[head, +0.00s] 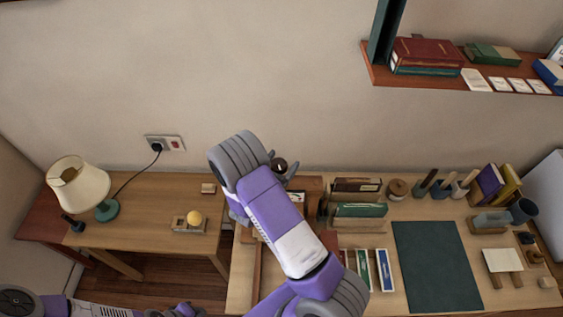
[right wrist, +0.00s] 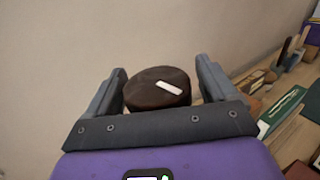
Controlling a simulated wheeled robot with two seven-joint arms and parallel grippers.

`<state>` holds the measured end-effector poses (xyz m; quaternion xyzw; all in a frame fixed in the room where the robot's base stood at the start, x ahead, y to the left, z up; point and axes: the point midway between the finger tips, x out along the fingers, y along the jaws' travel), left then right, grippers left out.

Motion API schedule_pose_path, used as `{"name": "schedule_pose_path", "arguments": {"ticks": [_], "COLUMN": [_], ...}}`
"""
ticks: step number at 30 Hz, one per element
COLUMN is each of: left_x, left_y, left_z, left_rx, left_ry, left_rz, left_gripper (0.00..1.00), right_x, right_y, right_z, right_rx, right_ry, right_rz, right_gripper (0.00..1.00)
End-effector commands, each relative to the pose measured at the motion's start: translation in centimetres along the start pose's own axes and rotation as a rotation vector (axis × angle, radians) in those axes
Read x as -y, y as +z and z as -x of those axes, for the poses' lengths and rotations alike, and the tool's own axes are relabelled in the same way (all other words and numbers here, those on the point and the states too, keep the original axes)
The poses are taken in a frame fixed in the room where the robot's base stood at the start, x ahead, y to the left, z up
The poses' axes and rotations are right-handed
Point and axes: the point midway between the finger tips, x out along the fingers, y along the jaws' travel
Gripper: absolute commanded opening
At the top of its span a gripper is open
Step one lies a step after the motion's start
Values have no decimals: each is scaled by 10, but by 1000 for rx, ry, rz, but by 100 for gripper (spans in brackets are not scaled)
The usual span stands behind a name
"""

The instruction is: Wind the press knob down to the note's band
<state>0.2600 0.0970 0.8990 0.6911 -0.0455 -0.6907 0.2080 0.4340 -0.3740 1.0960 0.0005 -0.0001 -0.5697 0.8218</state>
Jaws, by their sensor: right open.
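The press knob (right wrist: 158,88) is a dark brown round knob with a white mark on its top, in the right wrist view. It lies between the two fingers of my right gripper (right wrist: 158,92), which is open, with a gap visible on both sides. In the head view the knob (head: 279,165) shows as a small dark disc just beyond my right wrist. My right arm hides most of the press below it. A cream card (head: 503,260), possibly the note, is on a wooden stand at the right. Its writing is too small to read. Part of my left arm shows at the bottom left; its fingers are unclear.
A dark green mat (head: 436,265) covers the desk's middle. Tool pots (head: 440,191) line the back. A lamp (head: 80,188) stands on the left table. A wall shelf (head: 430,78) is above.

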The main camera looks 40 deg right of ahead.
Motion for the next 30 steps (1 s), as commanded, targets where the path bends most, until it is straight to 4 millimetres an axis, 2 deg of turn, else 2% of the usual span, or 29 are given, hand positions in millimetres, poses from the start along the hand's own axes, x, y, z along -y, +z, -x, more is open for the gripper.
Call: {"name": "schedule_pose_path", "arguments": {"ticks": [4, 12, 15, 23, 30], "left_x": [0, 0, 0, 1, 4], "left_y": [0, 0, 0, 0, 0], "left_z": [0, 0, 0, -2, -10], "left_rx": [0, 0, 0, 0, 0], "left_ry": [0, 0, 0, 0, 0], "left_rz": [0, 0, 0, 0, 0], "left_gripper": [28, 28, 28, 28, 28], "right_x": [0, 0, 0, 0, 2], "right_y": [0, 0, 0, -1, -2], "right_z": [0, 0, 0, 0, 0], "right_rx": [0, 0, 0, 1, 2], "right_ry": [0, -1, -1, -30, -155], "right_rz": [0, 1, 1, 0, -4], "right_gripper": [86, 44, 32, 32, 32]}}
